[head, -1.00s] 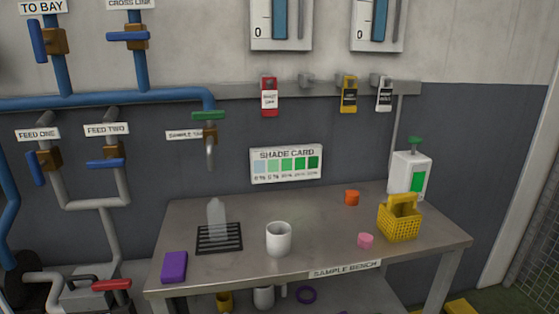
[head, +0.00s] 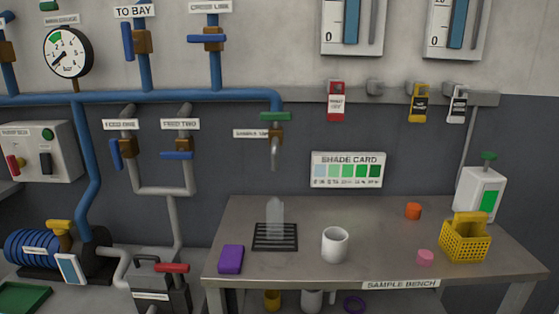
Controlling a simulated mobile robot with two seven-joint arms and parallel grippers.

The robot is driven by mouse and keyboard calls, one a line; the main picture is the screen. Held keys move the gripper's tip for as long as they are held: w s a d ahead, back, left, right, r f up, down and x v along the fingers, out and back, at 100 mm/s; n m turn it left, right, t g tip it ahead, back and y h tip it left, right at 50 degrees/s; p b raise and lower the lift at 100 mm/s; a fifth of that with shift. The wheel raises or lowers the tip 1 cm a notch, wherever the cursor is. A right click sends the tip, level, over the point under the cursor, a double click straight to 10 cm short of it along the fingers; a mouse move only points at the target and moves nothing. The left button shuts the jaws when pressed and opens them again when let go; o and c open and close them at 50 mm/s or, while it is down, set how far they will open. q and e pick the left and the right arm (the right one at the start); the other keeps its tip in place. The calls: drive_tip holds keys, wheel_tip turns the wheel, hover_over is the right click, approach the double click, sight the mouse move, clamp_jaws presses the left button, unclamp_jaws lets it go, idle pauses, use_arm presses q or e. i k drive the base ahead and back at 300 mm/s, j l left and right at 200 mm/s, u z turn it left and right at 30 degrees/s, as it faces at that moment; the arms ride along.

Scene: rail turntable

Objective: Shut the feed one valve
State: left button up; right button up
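The feed one valve (head: 128,148) is a brass body on a grey pipe, under a white FEED ONE label (head: 121,125). Its blue lever (head: 116,155) hangs close to vertical, in line with the pipe. To its right the feed two valve (head: 183,146) has its blue lever (head: 177,156) lying crosswise. Neither of my grippers shows in the head view.
The sample bench (head: 370,268) stands at the right with a white mug (head: 335,245), purple block (head: 231,259) and yellow basket (head: 465,238). A blue pump motor (head: 33,249), a control box (head: 40,151) and a red-handled unit (head: 172,268) are at the left.

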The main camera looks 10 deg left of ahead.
sight(116, 153)
drive_tip(key=u, duration=1.35)
drive_tip(key=i+j+u, duration=0.2)
drive_tip(key=j, duration=0.15)
drive_tip(key=i+j+u, duration=0.25)
